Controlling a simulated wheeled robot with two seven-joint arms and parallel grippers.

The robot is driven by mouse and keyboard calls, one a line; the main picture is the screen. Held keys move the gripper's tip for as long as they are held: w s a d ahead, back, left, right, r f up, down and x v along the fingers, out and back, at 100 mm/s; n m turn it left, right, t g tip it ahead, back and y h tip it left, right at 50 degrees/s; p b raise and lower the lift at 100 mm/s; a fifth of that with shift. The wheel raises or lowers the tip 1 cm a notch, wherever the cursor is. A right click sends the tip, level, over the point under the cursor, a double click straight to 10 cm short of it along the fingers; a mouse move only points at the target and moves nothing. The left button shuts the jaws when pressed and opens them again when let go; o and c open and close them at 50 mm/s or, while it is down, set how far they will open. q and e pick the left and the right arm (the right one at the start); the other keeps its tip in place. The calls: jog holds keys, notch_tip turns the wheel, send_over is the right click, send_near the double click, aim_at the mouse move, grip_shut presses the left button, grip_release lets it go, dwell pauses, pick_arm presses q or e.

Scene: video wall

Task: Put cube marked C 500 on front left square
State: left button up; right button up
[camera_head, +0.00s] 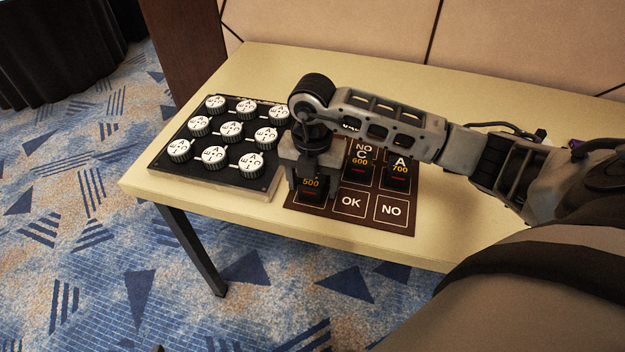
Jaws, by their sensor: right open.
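The black cube with an orange 500 (311,187) stands at the front left of the dark brown mat (372,226), to the left of the printed OK square. Its letter is hidden by my right gripper. My right gripper (308,178) points down over this cube and is open, with its fingers close about the cube's upper part. I cannot tell whether they touch it. The square under the cube is mostly hidden. My left gripper is not in view.
Cubes marked C 600 (359,167) and A 700 (397,174) stand on the mat farther right. A black board with several white-topped knobs (214,156) lies to the left on the table (460,222). My right forearm covers part of the table's middle.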

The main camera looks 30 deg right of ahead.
notch_tip(320, 180, up, 12)
jog(key=s+a+f+n+g+y, duration=0.1)
jog(key=s+a+n+y, duration=0.15)
jog(key=a+y, duration=0.45)
jog(key=s+a+f+n+g+y, duration=0.1)
jog(key=s+a+n+y, duration=0.2)
jog(key=a, duration=0.8)
jog(key=a+r+m+t+y, duration=0.5)
jog(key=r+m+t+y, duration=0.4)
jog(key=y, duration=0.2)
jog(key=w+d+f+m+t+h, duration=0.3)
jog(key=d+f+m+t+h, duration=0.4)
jog(key=m+t+h, duration=0.6)
jog(key=s+d+f+m+g+h, duration=0.2)
jog(key=s+f+m+g, duration=0.1)
jog(key=f, duration=0.5)
jog(key=s+d+f+m+g+h, duration=0.1)
jog(key=s+f+m+g, duration=0.3)
jog(key=f, duration=0.5)
jog(key=shift+s+d+f+g+h, duration=0.15)
jog(key=shift+s+d+g+h, duration=0.25)
jog(key=shift+s+g+h, duration=0.55)
jog(key=shift+s+m+y, duration=0.25)
